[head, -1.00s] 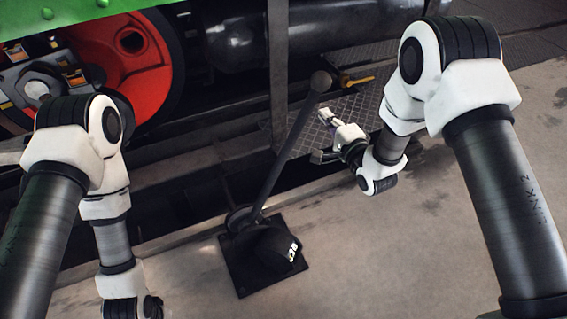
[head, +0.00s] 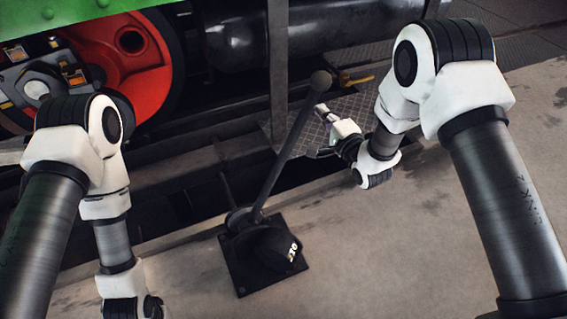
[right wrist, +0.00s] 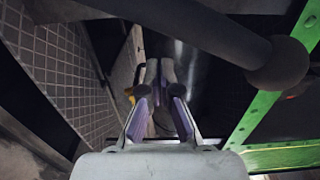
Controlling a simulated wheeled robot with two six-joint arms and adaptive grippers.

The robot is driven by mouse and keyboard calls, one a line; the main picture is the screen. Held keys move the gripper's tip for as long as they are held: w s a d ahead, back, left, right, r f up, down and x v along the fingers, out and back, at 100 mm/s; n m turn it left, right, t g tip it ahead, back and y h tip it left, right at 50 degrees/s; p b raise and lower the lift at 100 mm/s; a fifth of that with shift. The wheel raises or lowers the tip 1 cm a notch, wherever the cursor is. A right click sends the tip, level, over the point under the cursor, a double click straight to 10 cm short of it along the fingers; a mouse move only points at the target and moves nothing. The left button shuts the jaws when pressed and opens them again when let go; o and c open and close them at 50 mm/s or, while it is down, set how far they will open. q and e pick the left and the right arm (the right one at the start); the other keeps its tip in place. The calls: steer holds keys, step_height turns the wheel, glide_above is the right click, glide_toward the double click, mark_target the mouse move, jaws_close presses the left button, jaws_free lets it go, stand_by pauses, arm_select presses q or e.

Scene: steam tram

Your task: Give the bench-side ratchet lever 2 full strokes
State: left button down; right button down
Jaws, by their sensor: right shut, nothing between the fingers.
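The ratchet lever (head: 285,158) is a dark rod with a round knob (head: 320,82) at its top. It rises from a black square floor base (head: 240,270) and leans up and to the right. In the right wrist view the lever rod (right wrist: 190,25) and knob (right wrist: 278,63) cross the top of the picture. My right gripper (head: 322,109) is just right of the upper rod, below the knob. Its purple-padded fingers (right wrist: 160,72) are shut and empty, and I cannot tell whether they touch the rod. My left arm runs off the bottom edge; its gripper is out of view.
A red wheel (head: 125,65) and green frame of the tram stand at the upper left. A dark post (head: 278,60) rises behind the lever. A tread-plate step (head: 350,110) lies behind my right gripper, with a yellow handle (head: 358,81) above. Floor at right is clear.

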mark_target(300, 114)
stand_by(0.5)
steer(key=a+r+p, duration=0.1)
steer(key=a, duration=0.1)
steer(key=s+a+r+p, duration=0.1)
steer(key=p, duration=0.1)
steer(key=s+a+r+p, duration=0.1)
steer(key=a+p, duration=0.1)
steer(key=shift+s+a, duration=0.1)
steer(key=shift+a, duration=0.25)
steer(key=shift+s+a+f, duration=0.1)
steer(key=shift+a+f, duration=0.05)
steer(key=shift+a, duration=0.25)
steer(key=s+a+r+p, duration=0.2)
steer(key=a+p, duration=0.4)
steer(key=p, duration=0.9)
steer(key=shift+s+a+r, duration=0.15)
steer(key=shift+a+r, duration=0.1)
steer(key=shift+a, duration=0.05)
